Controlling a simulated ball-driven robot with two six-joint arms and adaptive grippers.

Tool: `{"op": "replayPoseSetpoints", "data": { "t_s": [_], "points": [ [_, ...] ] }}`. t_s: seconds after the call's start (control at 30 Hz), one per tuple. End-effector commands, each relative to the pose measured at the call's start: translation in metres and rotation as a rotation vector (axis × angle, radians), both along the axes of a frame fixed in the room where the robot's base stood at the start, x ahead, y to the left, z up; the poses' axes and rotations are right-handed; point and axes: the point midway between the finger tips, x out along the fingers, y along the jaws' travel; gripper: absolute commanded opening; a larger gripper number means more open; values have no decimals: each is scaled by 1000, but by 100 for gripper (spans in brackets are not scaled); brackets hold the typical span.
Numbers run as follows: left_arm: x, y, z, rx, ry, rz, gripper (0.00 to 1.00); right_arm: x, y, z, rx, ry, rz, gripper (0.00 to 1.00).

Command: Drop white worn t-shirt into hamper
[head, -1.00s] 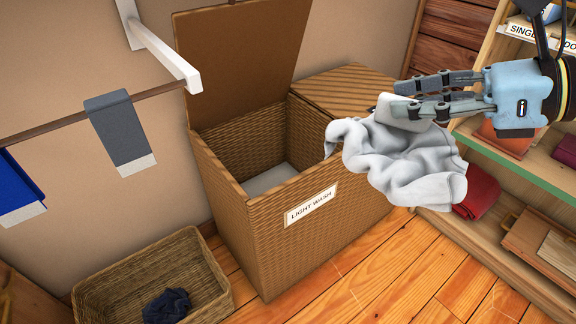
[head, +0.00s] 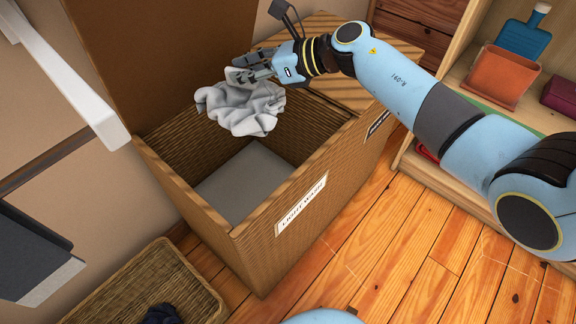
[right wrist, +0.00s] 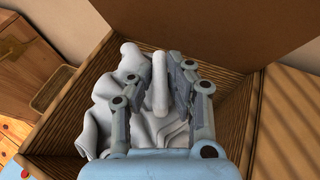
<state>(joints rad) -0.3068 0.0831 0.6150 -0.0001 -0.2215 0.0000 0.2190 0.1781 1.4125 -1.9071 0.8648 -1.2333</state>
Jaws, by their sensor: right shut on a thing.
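The white worn t-shirt (head: 243,108) hangs crumpled from my right gripper (head: 250,72), over the open light wash compartment of the wicker hamper (head: 262,262). My right gripper is shut on the shirt. In the right wrist view, the shirt (right wrist: 104,104) is pinched as a fold between the fingers (right wrist: 160,85), with hamper walls around it. The hamper's lid (head: 160,60) stands open at the back. A "LIGHT WASH" label (head: 301,203) is on its front. The compartment floor shows pale grey. My left gripper is not in view.
A second hamper compartment with a closed lid (head: 350,75) adjoins at the right. A wicker basket (head: 150,285) holding a dark cloth (head: 161,314) stands at the lower left. A wooden shelf unit (head: 440,170) stands at the right. A white bracket (head: 75,75) juts out at the left.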

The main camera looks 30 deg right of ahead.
Motion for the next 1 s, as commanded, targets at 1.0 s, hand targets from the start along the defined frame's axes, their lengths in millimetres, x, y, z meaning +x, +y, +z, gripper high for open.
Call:
{"op": "replayPoseSetpoints", "data": {
  "t_s": [1.0],
  "points": [
    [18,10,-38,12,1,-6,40,0,-1,-56,0,0,-1,36]
  ]
}}
